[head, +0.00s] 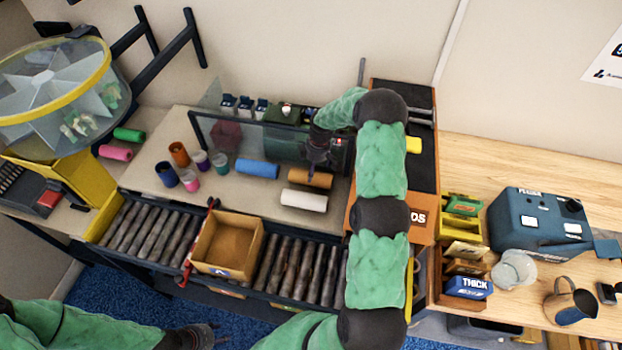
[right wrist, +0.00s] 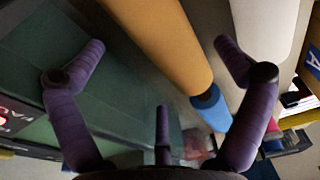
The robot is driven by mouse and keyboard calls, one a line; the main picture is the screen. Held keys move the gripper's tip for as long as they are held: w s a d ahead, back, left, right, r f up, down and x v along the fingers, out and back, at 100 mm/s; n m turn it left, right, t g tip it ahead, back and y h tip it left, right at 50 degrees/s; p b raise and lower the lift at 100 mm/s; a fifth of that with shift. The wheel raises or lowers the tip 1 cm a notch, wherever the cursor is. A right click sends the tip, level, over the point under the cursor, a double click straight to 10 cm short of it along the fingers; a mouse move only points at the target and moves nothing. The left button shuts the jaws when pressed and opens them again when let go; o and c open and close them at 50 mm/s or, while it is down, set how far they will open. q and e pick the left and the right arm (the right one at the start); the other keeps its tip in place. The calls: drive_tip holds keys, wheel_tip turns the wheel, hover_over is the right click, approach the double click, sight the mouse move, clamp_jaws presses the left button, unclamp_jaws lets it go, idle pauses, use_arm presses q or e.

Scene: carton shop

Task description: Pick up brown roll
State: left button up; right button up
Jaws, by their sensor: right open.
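The brown roll (head: 316,180) lies on the grey worktop in the head view, with a white roll (head: 304,200) just in front of it. My right gripper (head: 318,160) is just above and behind the brown roll, its fingers partly hidden by my arm. In the right wrist view the open purple fingers (right wrist: 160,45) spread on either side of the brown roll (right wrist: 160,40), which runs between them and is not gripped. The white roll (right wrist: 262,40) is beside the right finger. My left gripper (head: 203,336) is low at the bottom edge, away from the rolls.
A blue roll (head: 257,169) lies left of the brown one. Several coloured cups stand farther left. A dark green machine (head: 285,146) is close behind the rolls. An open cardboard box (head: 228,244) sits on the roller conveyor (head: 150,235) in front.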

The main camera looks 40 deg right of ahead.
drive_tip(key=shift+w+a+f+b, duration=0.1)
drive_tip(key=shift+w+f+b, duration=0.05)
drive_tip(key=shift+f, duration=1.15)
drive_tip(key=shift+w+a+f+b, duration=0.1)
drive_tip(key=shift+w+f+b, duration=0.05)
drive_tip(key=shift+f, duration=1.15)
drive_tip(key=shift+c, duration=0.3)
drive_tip(key=c, duration=1.1)
